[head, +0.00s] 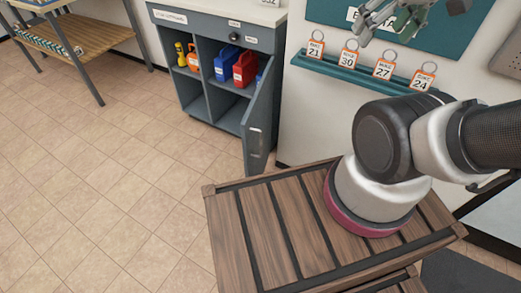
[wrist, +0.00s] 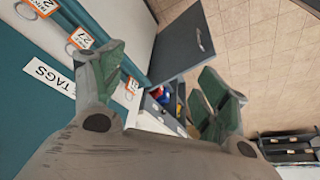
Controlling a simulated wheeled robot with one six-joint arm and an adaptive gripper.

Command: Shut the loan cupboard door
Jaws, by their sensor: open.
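The grey loan cupboard (head: 222,35) stands against the wall at the top of the head view, its open compartments facing the room. Its door (head: 258,122) hangs wide open at the right side, swung out toward me, with a pale handle near its free edge. The door (wrist: 180,50) also shows in the wrist view, beyond the fingers. My gripper (head: 390,18) is at the top right of the head view, in front of the teal tag board, apart from the door. In the wrist view my gripper (wrist: 163,88) has its fingers spread and holds nothing.
Red (head: 245,68) and blue (head: 226,62) containers stand inside the cupboard. Several numbered tags hang on a teal rail (head: 365,76) right of it. My slatted wooden deck (head: 265,225) is below the door. Tiled floor (head: 110,165) at left is clear; a wooden bench (head: 70,37) stands beyond.

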